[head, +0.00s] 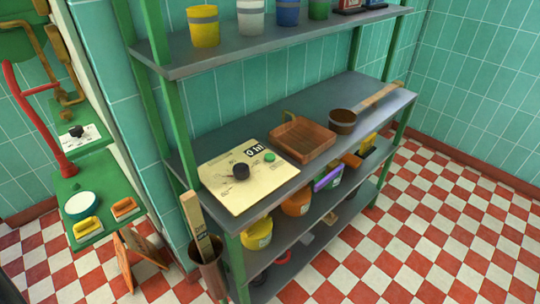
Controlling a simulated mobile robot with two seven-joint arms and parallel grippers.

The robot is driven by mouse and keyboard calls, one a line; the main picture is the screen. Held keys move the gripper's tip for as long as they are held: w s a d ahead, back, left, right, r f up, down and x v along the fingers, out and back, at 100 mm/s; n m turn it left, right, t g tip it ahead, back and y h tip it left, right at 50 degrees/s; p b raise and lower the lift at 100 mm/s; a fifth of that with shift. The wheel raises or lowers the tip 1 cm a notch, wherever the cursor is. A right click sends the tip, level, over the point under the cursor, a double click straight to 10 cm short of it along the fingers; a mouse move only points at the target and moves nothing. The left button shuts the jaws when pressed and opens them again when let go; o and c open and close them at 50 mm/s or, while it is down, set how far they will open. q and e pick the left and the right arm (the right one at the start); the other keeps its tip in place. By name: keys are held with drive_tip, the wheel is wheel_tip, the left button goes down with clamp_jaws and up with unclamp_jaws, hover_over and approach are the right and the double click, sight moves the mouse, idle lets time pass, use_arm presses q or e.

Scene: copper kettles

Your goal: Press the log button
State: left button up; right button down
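A cream panel (250,192) lies on the left end of the middle shelf of a green-framed rack. It carries a black knob (241,171), a small round green button (269,157) and a dark display (254,149) with white characters that look like "0 h". No lettering that reads "log" can be made out beside the button. Nothing covers the button, and I cannot tell whether it is pressed in. Neither of my grippers shows in the head view.
A brown wooden tray (303,139) and a brown pot (342,121) with a long wooden handle stand right of the panel. An upper shelf (270,50) with coloured cups overhangs behind. A bin (209,272) with wooden planks stands at the rack's front left. The checkered floor at right is clear.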

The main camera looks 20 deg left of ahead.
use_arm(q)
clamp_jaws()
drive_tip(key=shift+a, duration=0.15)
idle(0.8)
